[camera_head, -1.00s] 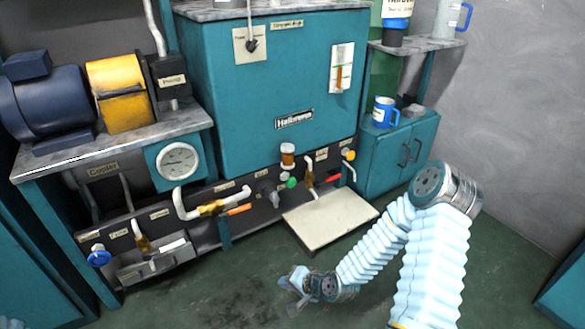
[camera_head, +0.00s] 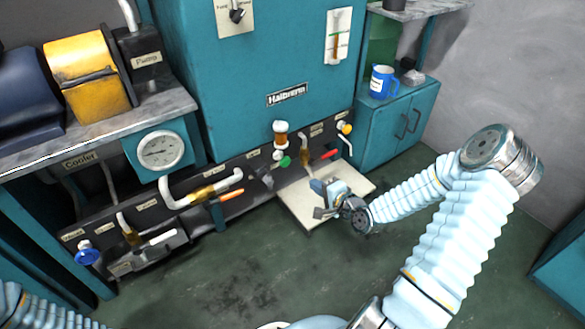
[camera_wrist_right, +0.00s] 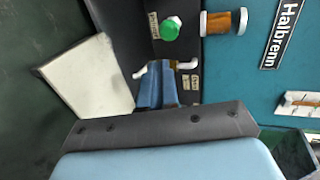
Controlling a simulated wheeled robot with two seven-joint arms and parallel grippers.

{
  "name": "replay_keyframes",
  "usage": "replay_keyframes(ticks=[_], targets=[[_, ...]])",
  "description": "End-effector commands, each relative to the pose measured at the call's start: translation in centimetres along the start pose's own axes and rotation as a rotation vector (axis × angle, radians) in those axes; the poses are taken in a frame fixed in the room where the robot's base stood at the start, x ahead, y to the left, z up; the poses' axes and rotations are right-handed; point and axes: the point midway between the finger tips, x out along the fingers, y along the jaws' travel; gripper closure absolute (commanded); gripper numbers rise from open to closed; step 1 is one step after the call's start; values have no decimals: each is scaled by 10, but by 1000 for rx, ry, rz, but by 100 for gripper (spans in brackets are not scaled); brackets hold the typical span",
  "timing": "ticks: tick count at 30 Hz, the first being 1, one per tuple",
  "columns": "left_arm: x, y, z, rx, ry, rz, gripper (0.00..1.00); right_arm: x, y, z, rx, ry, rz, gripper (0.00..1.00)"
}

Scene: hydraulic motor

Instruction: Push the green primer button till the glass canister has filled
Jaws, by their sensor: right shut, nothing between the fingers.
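The green primer button (camera_head: 285,162) sits on the dark panel along the foot of the teal machine, and it also shows in the right wrist view (camera_wrist_right: 169,31). The glass canister (camera_head: 281,134) is just above it, with white ends and an amber-brown middle; it also shows in the right wrist view (camera_wrist_right: 224,22). My right gripper (camera_head: 322,198) is shut and empty, in front of the panel, above the pale platform and apart from the button. In the right wrist view its blue fingers (camera_wrist_right: 157,86) lie together. My left gripper is not in view; only some of my left arm shows.
A pale platform (camera_head: 302,216) juts out below the button. A red-handled valve (camera_head: 328,154) and an orange-handled pipe (camera_head: 231,195) flank the button. A blue mug (camera_head: 382,82) stands on the teal cabinet (camera_head: 384,140) at right. The green floor in front is clear.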

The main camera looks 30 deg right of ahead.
Motion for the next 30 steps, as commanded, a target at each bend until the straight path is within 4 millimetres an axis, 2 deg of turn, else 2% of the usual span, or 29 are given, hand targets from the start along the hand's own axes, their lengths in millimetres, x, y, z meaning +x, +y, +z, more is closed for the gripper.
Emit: replay_keyframes(ticks=[12,18,23,30], targets=[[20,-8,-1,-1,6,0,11,85,2,2,-1,-3,-2,100],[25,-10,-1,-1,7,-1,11,115,-6,1,-1,-2,-1,100],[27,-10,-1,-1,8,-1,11,127,-10,1,0,-1,1,100],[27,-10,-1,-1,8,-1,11,130,-12,0,0,-1,1,100]])
